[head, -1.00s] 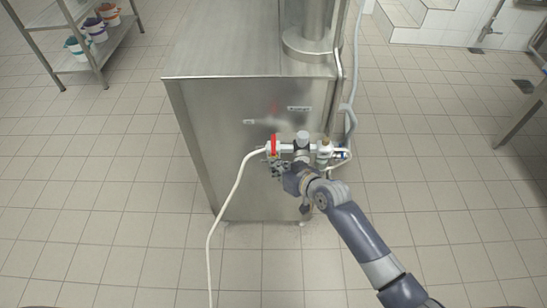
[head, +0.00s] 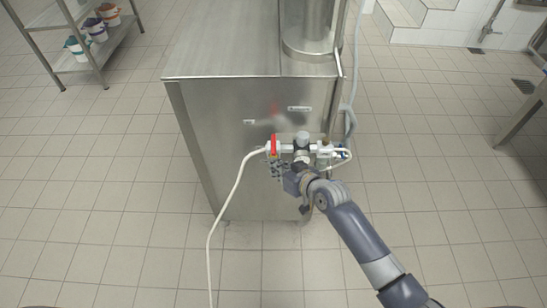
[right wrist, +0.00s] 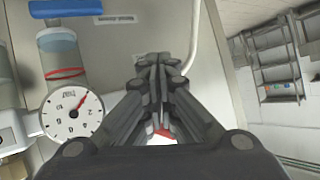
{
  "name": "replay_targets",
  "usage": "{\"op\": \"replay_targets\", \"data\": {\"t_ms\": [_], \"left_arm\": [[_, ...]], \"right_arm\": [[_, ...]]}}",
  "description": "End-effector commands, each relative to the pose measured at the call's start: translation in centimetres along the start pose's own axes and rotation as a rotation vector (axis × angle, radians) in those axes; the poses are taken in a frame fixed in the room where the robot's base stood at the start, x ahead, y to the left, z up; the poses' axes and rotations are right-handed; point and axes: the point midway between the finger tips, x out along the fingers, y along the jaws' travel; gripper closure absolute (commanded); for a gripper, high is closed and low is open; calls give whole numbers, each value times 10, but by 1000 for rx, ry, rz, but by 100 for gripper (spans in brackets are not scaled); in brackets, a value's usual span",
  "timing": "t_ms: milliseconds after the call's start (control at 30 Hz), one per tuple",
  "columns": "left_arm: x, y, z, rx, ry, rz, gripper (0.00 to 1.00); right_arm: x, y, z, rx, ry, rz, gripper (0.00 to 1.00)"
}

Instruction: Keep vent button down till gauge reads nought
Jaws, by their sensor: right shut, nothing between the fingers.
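A round white gauge (right wrist: 72,115) with a red needle shows at the left of the right wrist view. The needle points up and right; the small tilted figures are hard to read, so I cannot tell the value. My right gripper (right wrist: 158,65) is shut and empty, its fingertips close together in front of the metal panel. In the head view it is at the pipe fittings (head: 302,140), just below the red lever (head: 274,145). I cannot make out the vent button, nor whether the fingertips touch anything. A small red patch shows low between the fingers. My left gripper is out of view.
A steel cabinet (head: 235,115) stands behind the fittings. A white hose (head: 228,210) hangs from their left end to the floor. A clear bowl with a red ring (right wrist: 65,73) sits above the gauge. A shelf with tubs (head: 95,55) stands far left. The tiled floor is open.

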Motion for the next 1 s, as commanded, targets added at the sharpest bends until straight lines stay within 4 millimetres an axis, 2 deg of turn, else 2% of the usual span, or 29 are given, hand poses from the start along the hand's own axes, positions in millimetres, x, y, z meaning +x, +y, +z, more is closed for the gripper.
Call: {"op": "replay_targets", "data": {"t_ms": [300, 700, 1000], "left_arm": [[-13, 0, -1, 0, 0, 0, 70], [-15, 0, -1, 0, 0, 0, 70], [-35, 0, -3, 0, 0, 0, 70]], "right_arm": [[-12, -7, 6, 0, 1, 1, 100], [-14, -10, 10, 0, -1, 0, 100], [-34, -24, 22, 0, -3, 0, 100]]}}
